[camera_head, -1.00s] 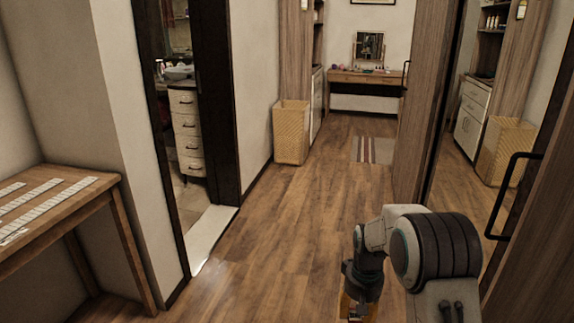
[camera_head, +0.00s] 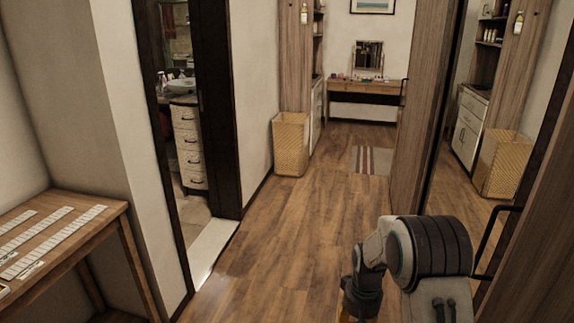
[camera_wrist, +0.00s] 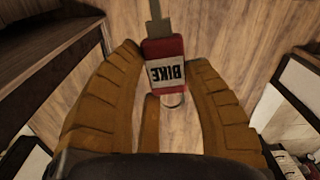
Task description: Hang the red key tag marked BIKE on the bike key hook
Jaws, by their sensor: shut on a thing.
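The red key tag (camera_wrist: 163,47) has a white label reading BIKE, upside down in the wrist view. A metal key part sticks out above it, and a ring (camera_wrist: 173,101) shows below. My gripper (camera_wrist: 163,58) is shut on the tag, with its orange-brown fingers on either side. In the head view my wrist is at the lower right, and the fingers and tag are mostly cut off by the bottom edge. A small pale tag-like item (camera_head: 304,13) hangs on the wooden panel at the far end. I cannot make out the bike key hook.
A wooden table (camera_head: 118,212) with white strips stands at left. A doorway opens beyond it. A wicker basket (camera_head: 290,145) stands by the left wall. A mirrored sliding door (camera_head: 478,150) with dark handles lines the right. The wooden floor (camera_head: 270,240) between is clear.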

